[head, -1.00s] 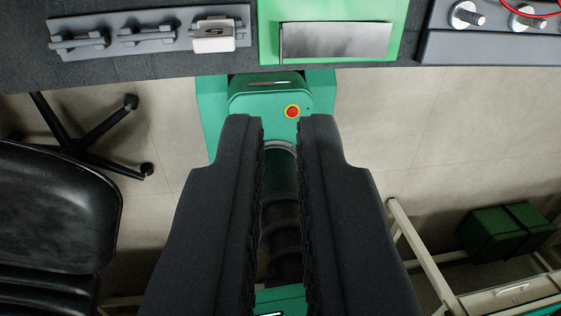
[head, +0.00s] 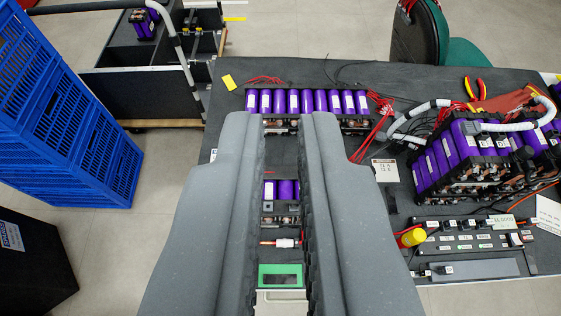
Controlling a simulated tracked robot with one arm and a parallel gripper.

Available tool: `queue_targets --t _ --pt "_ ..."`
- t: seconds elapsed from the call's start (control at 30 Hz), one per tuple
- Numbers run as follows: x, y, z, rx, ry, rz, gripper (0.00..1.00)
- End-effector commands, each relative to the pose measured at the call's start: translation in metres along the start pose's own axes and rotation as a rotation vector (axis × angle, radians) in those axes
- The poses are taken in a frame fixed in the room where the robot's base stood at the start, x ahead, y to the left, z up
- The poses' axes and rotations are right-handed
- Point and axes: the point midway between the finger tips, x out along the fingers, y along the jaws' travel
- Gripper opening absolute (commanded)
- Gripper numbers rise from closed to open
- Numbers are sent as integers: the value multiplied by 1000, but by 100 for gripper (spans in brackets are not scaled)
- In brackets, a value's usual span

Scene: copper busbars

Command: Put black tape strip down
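My gripper (head: 281,118) fills the lower middle of the head view. Its two grey fingers stand apart with a clear gap, and the dark workbench (head: 300,75) shows through it. I see nothing held between the fingers. I cannot make out a black tape strip; a dark one would be hard to tell from the dark bench top. The fingertips appear just in front of a row of purple cells (head: 307,102). The fingers hide part of the bench on both sides.
A purple battery pack (head: 462,160) with cables stands at the right. A black terminal strip (head: 465,240) and yellow cap (head: 413,237) lie below it. Blue crates (head: 62,120) stand left on the floor. Red wires (head: 374,135) lie right of the fingertips.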

Motion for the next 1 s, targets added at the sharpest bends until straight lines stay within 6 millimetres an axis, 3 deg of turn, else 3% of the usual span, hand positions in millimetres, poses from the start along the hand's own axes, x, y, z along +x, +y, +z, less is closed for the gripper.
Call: queue_targets --t 0.03,0.1,0.27,1.0 --pt "-22 6 -16 6 56 -1 9" --pt "-44 10 -32 9 111 -3 9" --pt "-71 14 -49 8 177 -4 9" --pt "-72 14 -50 8 182 -4 9"
